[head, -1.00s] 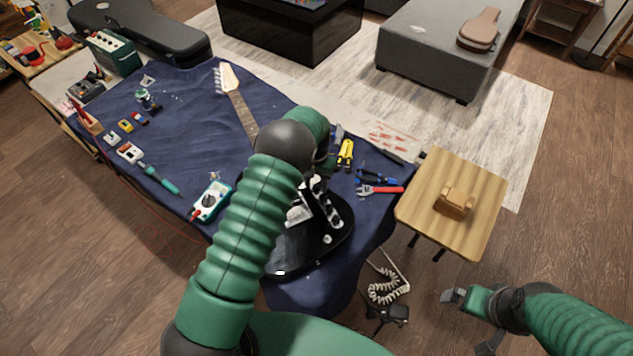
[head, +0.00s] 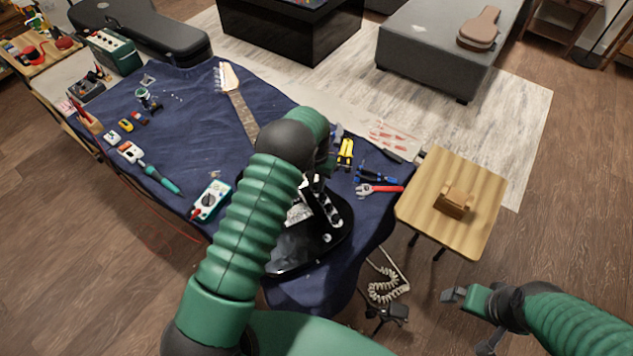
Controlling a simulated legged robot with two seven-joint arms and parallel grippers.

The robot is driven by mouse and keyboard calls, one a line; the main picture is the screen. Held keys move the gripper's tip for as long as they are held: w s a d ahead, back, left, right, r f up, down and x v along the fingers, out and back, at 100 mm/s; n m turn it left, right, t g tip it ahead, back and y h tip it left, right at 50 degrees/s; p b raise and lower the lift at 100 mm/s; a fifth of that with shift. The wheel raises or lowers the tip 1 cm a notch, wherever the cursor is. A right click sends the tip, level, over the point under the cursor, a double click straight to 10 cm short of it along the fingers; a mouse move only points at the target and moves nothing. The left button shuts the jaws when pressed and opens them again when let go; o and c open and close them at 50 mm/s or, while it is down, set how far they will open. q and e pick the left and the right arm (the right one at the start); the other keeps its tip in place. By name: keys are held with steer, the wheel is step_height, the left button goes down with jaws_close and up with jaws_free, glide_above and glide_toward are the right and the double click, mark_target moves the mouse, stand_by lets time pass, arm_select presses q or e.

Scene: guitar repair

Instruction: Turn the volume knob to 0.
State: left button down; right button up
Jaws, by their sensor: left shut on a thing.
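The black electric guitar lies on the blue cloth, its glossy body (head: 300,255) toward the front edge and its neck (head: 243,115) pointing to the back left. My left gripper (head: 328,212) is down at the guitar body, among the controls beside the pale pickguard area. It is shut on what seems to be the volume knob, which its fingers and my arm hide. A small light knob (head: 327,238) shows just in front of the fingers. My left arm covers much of the body. My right gripper (head: 470,318) is open and empty, over the floor at the lower right.
The blue cloth-covered table (head: 185,90) holds a multimeter (head: 209,201), a soldering iron (head: 160,180), yellow-handled pliers (head: 345,153) and a red wrench (head: 380,189). A wooden stool (head: 430,205) with a small wooden block (head: 455,202) stands right of the table. A coiled cable (head: 384,290) hangs near the front.

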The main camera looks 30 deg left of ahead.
arm_select(q)
steer(key=shift+n, duration=0.3)
steer(key=n, duration=0.6)
steer(key=shift+n+b, duration=0.3)
steer(key=shift+b, duration=0.05)
steer(key=n, duration=0.3)
steer(key=shift+n, duration=2.2)
steer(key=c, duration=1.3)
jaws_free()
steer(key=shift+o, duration=0.2)
